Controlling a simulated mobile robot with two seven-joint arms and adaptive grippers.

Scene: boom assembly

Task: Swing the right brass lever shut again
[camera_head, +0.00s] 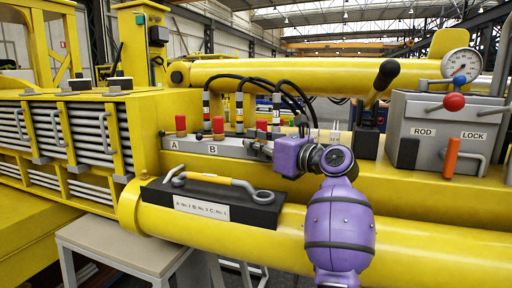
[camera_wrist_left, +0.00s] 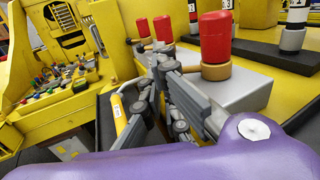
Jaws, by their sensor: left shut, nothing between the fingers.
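The right brass lever (camera_wrist_left: 207,70) is under the nearest red cap (camera_wrist_left: 215,38) on the grey valve block (camera_wrist_left: 240,92) in the left wrist view. It points left, towards my left gripper. In the head view the valve block (camera_head: 203,145) carries several red caps, with labels A and B showing. My left gripper (camera_head: 256,148) is at the right part of the block. It also shows in the left wrist view (camera_wrist_left: 160,62), shut and empty, with its fingertips close beside the lever's end. I cannot tell whether they touch. My right gripper is not in view.
Black hoses (camera_head: 262,82) rise behind the valve block. A black plate with a yellow handle (camera_head: 222,181) and a label lies in front. A grey box (camera_head: 445,130) marked ROD and LOCK, with a gauge (camera_head: 461,65) and an orange handle (camera_head: 452,157), stands to the right.

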